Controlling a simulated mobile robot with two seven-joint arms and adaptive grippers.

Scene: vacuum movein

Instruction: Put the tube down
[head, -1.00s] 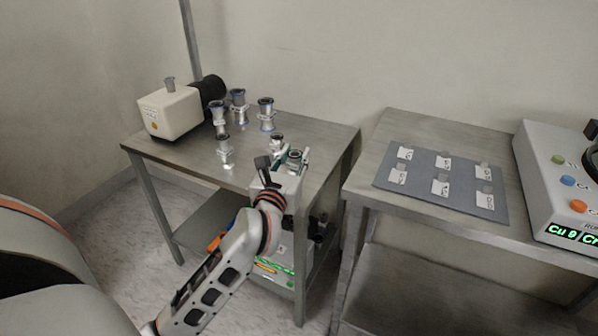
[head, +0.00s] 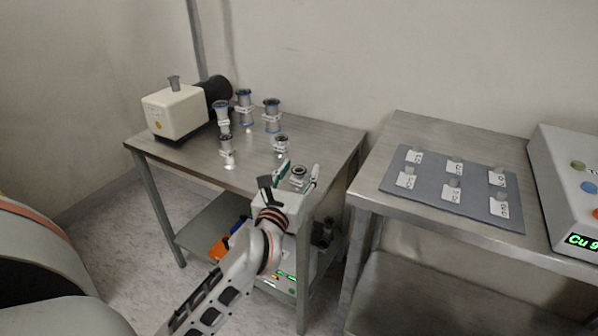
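My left gripper (head: 298,174) is over the front right part of the left steel table (head: 340,140). Its fingers are spread, with gaps beside a short metal tube (head: 299,171) that shows between them. The tube looks upright with its round top up; its lower part is hidden by the gripper, so I cannot see what it rests on. My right gripper is not in view.
A cream pump with a black motor (head: 175,111) stands at the back left. On the right table, a grey mat (head: 430,199) carries several small labelled metal pieces. A grey control box (head: 570,180) with coloured buttons stands at the right edge. A gap separates the tables.

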